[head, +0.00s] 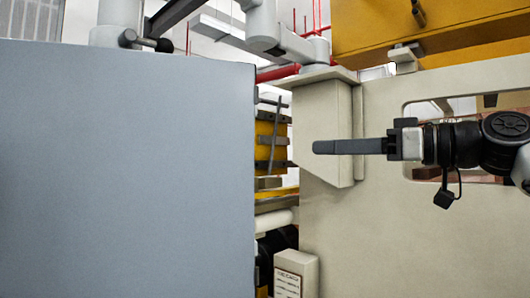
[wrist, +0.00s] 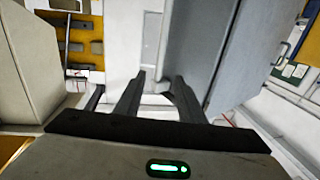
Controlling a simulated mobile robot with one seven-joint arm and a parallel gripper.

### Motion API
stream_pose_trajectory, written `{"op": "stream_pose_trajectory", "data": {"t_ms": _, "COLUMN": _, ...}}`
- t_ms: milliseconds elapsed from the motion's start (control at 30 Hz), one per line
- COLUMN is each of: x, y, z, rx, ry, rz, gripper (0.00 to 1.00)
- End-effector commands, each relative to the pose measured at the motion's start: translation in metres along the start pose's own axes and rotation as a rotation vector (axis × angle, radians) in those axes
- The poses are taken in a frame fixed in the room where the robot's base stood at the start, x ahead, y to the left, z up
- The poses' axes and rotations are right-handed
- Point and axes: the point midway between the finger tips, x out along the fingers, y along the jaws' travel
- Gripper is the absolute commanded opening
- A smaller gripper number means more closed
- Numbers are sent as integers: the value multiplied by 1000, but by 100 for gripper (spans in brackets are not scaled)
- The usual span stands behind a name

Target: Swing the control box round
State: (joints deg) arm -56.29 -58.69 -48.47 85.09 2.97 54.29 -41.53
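The control box, a large plain blue-grey box (head: 125,170), fills the left of the head view. It hangs under a pale jointed support arm (head: 265,25), with a small dark handle (head: 145,41) on top. In the wrist view, a blue-grey panel that looks like the box (wrist: 195,40) stands beyond the fingers. My gripper (head: 316,147) is right of the box in the head view, pointing left, apart from its right edge. In the wrist view my gripper (wrist: 155,84) has its two fingers parted with nothing between them. The box's far faces are hidden.
A beige machine body (head: 420,230) with a window opening stands behind my arm, its projecting column (head: 323,120) behind the fingers. A yellow beam (head: 440,30) is overhead. A narrow gap with yellow and dark machine parts (head: 272,150) lies between box and column.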

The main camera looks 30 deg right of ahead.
Motion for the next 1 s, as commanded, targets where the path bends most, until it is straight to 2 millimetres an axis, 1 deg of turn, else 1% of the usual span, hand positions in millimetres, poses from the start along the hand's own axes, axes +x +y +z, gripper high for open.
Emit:
{"op": "stream_pose_trajectory", "data": {"t_ms": 167, "x": 32, "y": -2, "z": 0, "rx": -1, "ry": -5, "rz": -5, "gripper": 36}}
{"op": "stream_pose_trajectory", "data": {"t_ms": 600, "x": 127, "y": -2, "z": 0, "rx": -1, "ry": -4, "rz": -4, "gripper": 36}}
{"op": "stream_pose_trajectory", "data": {"t_ms": 700, "x": 144, "y": -2, "z": 0, "rx": -1, "ry": -3, "rz": -3, "gripper": 36}}
{"op": "stream_pose_trajectory", "data": {"t_ms": 800, "x": 156, "y": -2, "z": 0, "rx": -1, "ry": -2, "rz": -2, "gripper": 36}}
{"op": "stream_pose_trajectory", "data": {"t_ms": 1000, "x": 166, "y": -1, "z": 0, "rx": 0, "ry": -2, "rz": -1, "gripper": 36}}
